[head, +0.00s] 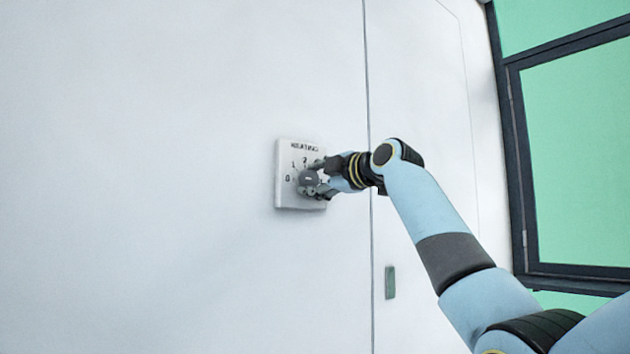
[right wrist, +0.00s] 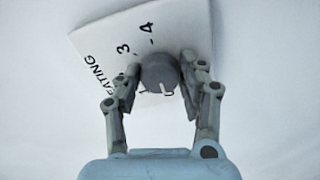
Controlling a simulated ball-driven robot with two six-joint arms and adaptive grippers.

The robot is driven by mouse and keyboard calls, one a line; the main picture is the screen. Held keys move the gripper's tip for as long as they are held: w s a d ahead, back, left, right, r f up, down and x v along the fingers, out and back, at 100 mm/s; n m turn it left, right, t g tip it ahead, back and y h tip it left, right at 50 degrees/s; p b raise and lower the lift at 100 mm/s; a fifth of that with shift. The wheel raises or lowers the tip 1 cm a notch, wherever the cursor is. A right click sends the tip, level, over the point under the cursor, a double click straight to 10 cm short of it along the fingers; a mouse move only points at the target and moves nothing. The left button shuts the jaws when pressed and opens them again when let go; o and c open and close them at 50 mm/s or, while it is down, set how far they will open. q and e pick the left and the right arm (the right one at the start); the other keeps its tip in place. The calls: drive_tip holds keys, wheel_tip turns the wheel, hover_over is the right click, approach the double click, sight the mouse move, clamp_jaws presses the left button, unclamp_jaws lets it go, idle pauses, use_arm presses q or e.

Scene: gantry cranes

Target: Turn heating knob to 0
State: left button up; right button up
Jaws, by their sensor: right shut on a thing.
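The heating knob (head: 308,178) is a round grey dial on a white square control panel (head: 286,200) fixed to the wall. The panel carries dark marks, with 0, 1 and 2 readable in the head view. In the right wrist view the knob (right wrist: 160,72) sits between the two fingers of my right gripper (right wrist: 161,80), and 3 and 4 show on the panel (right wrist: 105,35). My right gripper is shut on the knob. A pale pointer line shows on the knob's lower left in the wrist view. Part of the dial is hidden by the gripper. My left gripper is not in view.
The white wall (head: 160,180) left of the panel is bare. A vertical seam runs just right of the panel, and a small grey-green plate (head: 390,282) sits lower on the wall. A dark-framed window (head: 575,150) with green panes is at the right.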

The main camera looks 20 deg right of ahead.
drive_tip(key=shift+f, duration=0.15)
drive_tip(key=o, duration=1.2)
drive_tip(key=v, duration=1.2)
